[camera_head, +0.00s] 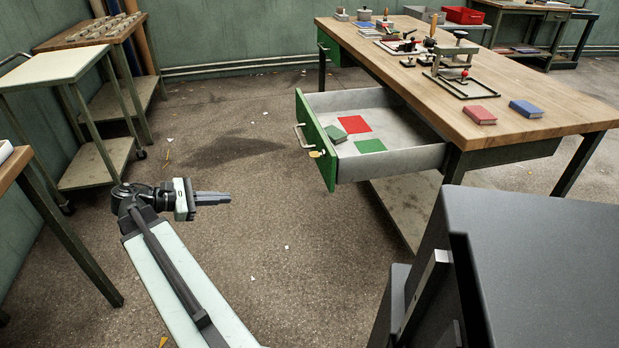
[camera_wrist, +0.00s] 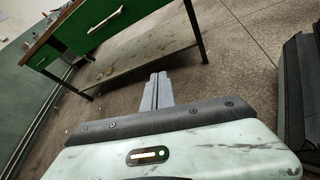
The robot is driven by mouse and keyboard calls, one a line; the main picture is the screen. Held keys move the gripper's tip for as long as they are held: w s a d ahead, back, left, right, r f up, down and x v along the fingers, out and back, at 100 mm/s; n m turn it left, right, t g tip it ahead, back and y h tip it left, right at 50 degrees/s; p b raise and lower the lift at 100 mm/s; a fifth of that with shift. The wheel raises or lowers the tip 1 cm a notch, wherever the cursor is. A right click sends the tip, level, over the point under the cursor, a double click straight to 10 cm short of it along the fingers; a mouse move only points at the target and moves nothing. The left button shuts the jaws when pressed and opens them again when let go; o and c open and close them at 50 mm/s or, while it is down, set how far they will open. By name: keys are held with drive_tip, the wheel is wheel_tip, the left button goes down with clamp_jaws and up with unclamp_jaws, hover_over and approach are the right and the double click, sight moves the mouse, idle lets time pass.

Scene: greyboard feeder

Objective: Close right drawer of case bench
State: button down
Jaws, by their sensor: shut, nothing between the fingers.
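The case bench (camera_head: 500,122) has a wooden top and stands at the right in the head view. Its green-fronted right drawer (camera_head: 317,141) is pulled far out toward the left. The drawer front has a metal handle (camera_head: 301,136). Inside lie a red sheet, a green sheet and a small green book (camera_head: 336,134). My gripper (camera_head: 230,198) is shut and empty, low over the floor, to the left of the drawer front and apart from it. In the wrist view my gripper (camera_wrist: 157,77) points toward the floor near the bench, with green drawer fronts (camera_wrist: 97,22) at the upper left.
A pale-topped cart (camera_head: 55,68) and a wooden table (camera_head: 95,30) stand at the left. Another table edge (camera_head: 15,165) is at the near left. Red (camera_head: 479,115) and blue (camera_head: 526,109) books lie on the bench. The floor between my gripper and the drawer is clear.

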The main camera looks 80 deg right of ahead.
drive_tip(key=s+d+r+g+y+b, duration=0.1)
drive_tip(key=s+d+r+g, duration=0.2)
drive_tip(key=s, duration=0.3)
drive_tip(key=s+d+r+g+b, duration=0.1)
drive_tip(key=s+d+r+g, duration=0.15)
drive_tip(key=s, duration=0.25)
approach(325, 165)
drive_tip(key=shift+n, duration=0.3)
drive_tip(key=x, duration=0.6)
drive_tip(key=shift+s+d+f+p, duration=0.15)
drive_tip(key=shift+s+d+p, duration=0.1)
drive_tip(key=shift+p, duration=0.1)
